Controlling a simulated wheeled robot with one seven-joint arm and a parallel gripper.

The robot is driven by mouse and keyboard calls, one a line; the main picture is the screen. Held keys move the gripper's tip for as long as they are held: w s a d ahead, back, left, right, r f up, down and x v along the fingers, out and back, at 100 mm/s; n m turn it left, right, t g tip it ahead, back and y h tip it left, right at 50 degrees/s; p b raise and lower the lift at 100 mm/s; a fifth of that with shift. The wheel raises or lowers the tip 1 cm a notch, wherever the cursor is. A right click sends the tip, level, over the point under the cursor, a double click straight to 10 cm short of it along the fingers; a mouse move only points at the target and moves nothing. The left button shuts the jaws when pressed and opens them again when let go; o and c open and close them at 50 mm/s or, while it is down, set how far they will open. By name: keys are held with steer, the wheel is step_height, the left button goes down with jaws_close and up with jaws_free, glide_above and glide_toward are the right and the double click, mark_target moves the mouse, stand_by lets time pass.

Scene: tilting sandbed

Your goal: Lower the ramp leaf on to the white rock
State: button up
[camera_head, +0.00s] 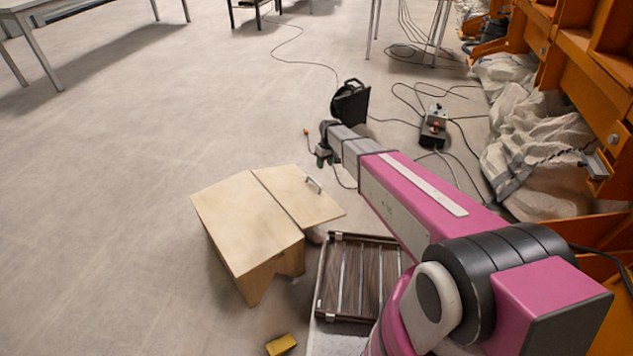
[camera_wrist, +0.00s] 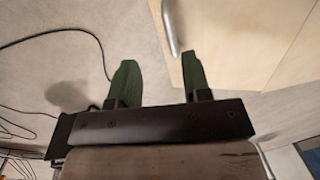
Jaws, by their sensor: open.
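The ramp leaf (camera_head: 300,196) is a pale plywood panel joined along one edge to a wooden box-like ramp (camera_head: 245,220). It slopes out to the right and carries a metal handle (camera_head: 313,184). The handle (camera_wrist: 171,27) and leaf (camera_wrist: 225,45) show at the upper right there, with the handle ahead of the fingers.
A slatted dark wooden rack (camera_head: 358,277) stands near the leaf, by my arm. A yellow block (camera_head: 281,345) lies in front. A black reel (camera_head: 350,103), a control box (camera_head: 433,128) and loose cables lie behind. Cloth (camera_head: 535,140) and orange shelving bound the right. Floor at left is clear.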

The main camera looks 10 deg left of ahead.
mark_target(316, 182)
steer(key=shift+n, duration=0.4)
steer(key=a+f, duration=0.1)
steer(key=f, duration=0.3)
steer(key=a+f, duration=0.1)
steer(key=f, duration=0.3)
steer(key=a+f, duration=0.2)
steer(key=f, duration=0.2)
steer(key=shift+w+f, duration=0.1)
steer(key=shift+w, duration=0.25)
jaws_close()
